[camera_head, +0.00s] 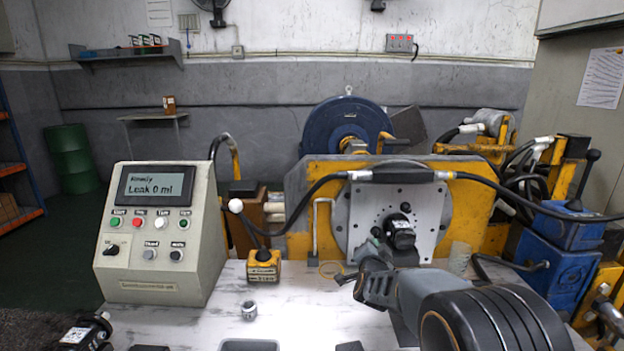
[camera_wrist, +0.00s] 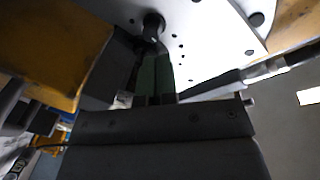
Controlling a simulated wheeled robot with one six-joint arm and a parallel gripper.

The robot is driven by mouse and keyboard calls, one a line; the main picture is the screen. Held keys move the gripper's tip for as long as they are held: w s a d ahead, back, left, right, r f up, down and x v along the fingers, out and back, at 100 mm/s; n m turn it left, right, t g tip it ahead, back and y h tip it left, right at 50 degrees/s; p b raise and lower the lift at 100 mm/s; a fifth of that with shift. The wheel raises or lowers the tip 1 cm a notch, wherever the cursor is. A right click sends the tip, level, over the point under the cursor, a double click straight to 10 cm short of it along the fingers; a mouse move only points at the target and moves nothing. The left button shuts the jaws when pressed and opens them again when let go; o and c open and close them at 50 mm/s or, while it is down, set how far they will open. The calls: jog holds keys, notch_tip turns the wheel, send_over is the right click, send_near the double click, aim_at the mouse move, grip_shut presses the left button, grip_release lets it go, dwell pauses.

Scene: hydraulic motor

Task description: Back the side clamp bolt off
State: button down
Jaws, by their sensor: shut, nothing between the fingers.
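A round black bolt-like head (camera_wrist: 153,24) stands out from the pale plate at the top of the wrist view. I cannot tell for sure that it is the side clamp bolt. My gripper's greenish fingers (camera_wrist: 155,60) are shut and empty, with their tips just below this head. I cannot tell whether they touch it. In the head view a black motor (camera_head: 401,232) sits on the grey mounting plate (camera_head: 425,207). My wrist and gripper body cover the area below it, and my fingertips are hard to make out there.
A control box (camera_head: 158,235) at the left reads "Leak 0 ml". A yellow block with a white-knobbed lever (camera_head: 263,268) and a small metal cup (camera_head: 249,310) stand on the light bench. A black hose (camera_head: 500,187) runs across above the plate. A blue valve unit (camera_head: 560,250) stands right.

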aim_at(376, 233)
jog(key=w+m, duration=0.2)
jog(key=m, duration=0.3)
jog(key=w+m, duration=0.2)
jog(key=m, duration=0.3)
jog(key=w+m, duration=0.1)
jog(key=m, duration=0.4)
jog(key=shift+w+a+f+g, duration=0.1)
jog(key=shift+w+f+g, duration=0.1)
jog(key=shift+w+g, duration=0.15)
jog(key=shift+w+r, duration=0.15)
jog(key=shift+r, duration=0.15)
jog(key=shift+r, duration=0.1)
